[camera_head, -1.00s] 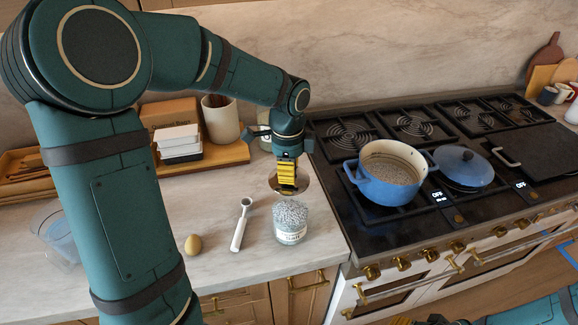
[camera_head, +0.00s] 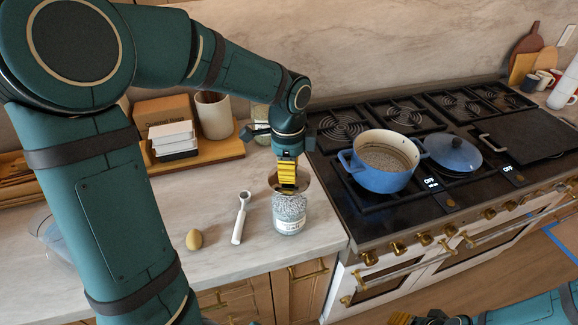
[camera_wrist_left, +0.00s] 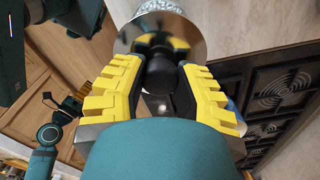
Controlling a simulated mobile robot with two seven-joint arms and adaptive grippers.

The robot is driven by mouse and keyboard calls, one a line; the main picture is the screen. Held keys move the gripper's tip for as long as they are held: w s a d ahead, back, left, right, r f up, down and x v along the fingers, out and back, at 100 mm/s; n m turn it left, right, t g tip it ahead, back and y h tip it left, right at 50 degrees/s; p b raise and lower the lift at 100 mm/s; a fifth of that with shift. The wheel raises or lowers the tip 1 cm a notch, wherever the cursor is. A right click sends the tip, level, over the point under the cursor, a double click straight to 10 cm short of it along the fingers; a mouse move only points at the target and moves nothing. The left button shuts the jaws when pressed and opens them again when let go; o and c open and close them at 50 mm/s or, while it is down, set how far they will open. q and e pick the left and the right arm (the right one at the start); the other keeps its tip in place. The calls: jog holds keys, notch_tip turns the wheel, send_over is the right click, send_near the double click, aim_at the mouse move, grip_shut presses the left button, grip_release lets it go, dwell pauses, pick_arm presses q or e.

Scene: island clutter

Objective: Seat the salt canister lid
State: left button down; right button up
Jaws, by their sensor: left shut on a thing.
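The salt canister (camera_head: 289,219) is a clear labelled jar filled with pale grains, standing upright near the counter's front right. My left gripper (camera_head: 287,184) is shut on the dark knob of the round, shiny salt canister lid (camera_head: 303,185). In the head view the lid is at the canister's top, overlapping its far rim; I cannot tell whether they touch. In the left wrist view the lid (camera_wrist_left: 193,38) lies beyond the yellow fingers (camera_wrist_left: 160,90), and the canister's grains (camera_wrist_left: 158,5) show past its edge. My right gripper (camera_head: 402,319) is partly visible at the bottom edge, its jaws unclear.
A wooden tray (camera_head: 215,154) with boxes and a crock stands behind. The stove with a blue pot (camera_head: 384,177) is to the right.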

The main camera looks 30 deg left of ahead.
aim_at(289, 190)
pick_arm(q)
jog(key=shift+f+b, duration=0.95)
jog(key=shift+f, duration=0.6)
jog(key=shift+f+b, duration=0.8)
jog(key=shift+f, duration=0.4)
jog(key=shift+f+b, duration=0.5)
jog(key=shift+f, duration=0.6)
jog(key=c, duration=0.7)
grip_release()
jog(key=shift+r, duration=0.1)
notch_tip(289, 190, up, 12)
jog(key=shift+s+a, duration=0.1)
